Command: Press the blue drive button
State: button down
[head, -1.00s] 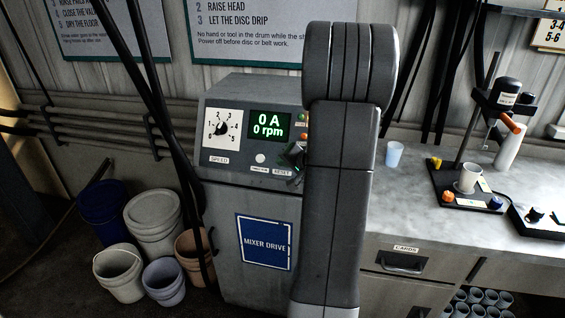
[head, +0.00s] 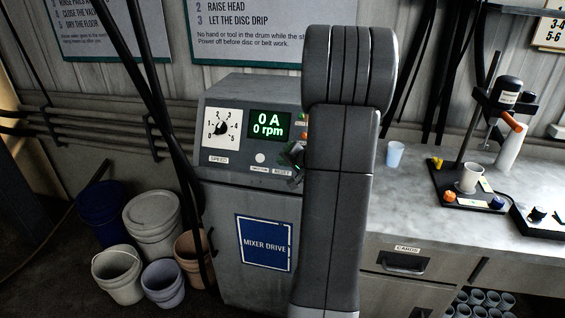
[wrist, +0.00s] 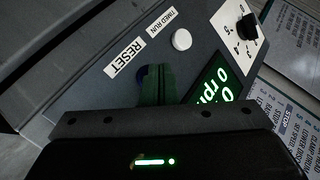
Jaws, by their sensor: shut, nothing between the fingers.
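The grey mixer drive cabinet (head: 240,185) carries the control panel. In the wrist view a blue button (wrist: 141,73) shows as a small patch at the edge of my fingers, near the RESET label (wrist: 125,56). My fingers cover most of it. My gripper (wrist: 157,72) is shut with nothing in it, its fingertips at the panel over or beside the button. I cannot tell whether they touch it. In the head view my gripper (head: 292,155) is partly hidden behind my arm, and I cannot make out the blue button there.
A white button (wrist: 181,39) labelled TIMED RUN is close to my fingers. Buckets (head: 153,222) stand left of the cabinet; a counter (head: 425,200) stands right.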

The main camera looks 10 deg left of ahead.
jog(key=shift+w+f+b, duration=0.25)
jog(key=shift+w+b, duration=0.1)
jog(key=shift+b, duration=0.05)
dwell(0.4)
jog(key=shift+s+r, duration=0.1)
jog(key=shift+s, duration=0.05)
jog(key=shift+s+r, duration=0.35)
jog(key=shift+s, duration=0.25)
jog(key=s, duration=0.1)
jog(key=s+r, duration=0.1)
jog(key=s, duration=0.1)
jog(key=s+r+b, duration=0.1)
jog(key=shift+s+a+r, duration=0.1)
jog(key=shift+s+r, duration=0.05)
jog(key=shift+r, duration=0.1)
dwell(0.8)
jog(key=w+p, duration=0.1)
jog(key=p, duration=0.3)
jog(key=shift+w+f+p, duration=0.15)
jog(key=shift+w+p, duration=0.05)
jog(key=shift+p, duration=0.15)
